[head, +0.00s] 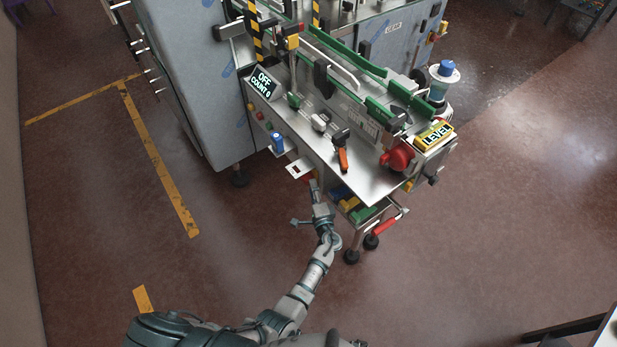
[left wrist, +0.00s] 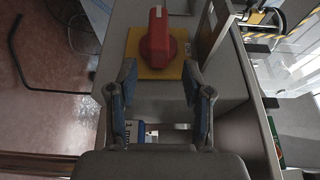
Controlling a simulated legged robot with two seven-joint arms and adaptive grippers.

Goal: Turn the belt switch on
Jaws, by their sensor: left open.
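A red rotary knob (left wrist: 157,38) on a yellow square plate (left wrist: 133,62) sits straight ahead in the left wrist view, its grip bar lying along the picture's up-down direction. My left gripper (left wrist: 158,70) is open, with one finger on each side of the lower part of the plate. The knob lies just beyond the fingertips, and I cannot tell whether they touch the plate. In the head view the left gripper (head: 315,188) is below the front edge of the machine table, and this switch cannot be made out there. A display (head: 263,83) reads "OFF COUNT 0".
The steel table (head: 366,181) carries an orange-handled tool (head: 342,159), a red round part (head: 397,158) and a yellow "LEVEL" box (head: 434,136). Coloured bins (head: 363,214) sit beneath. Open floor lies left and right.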

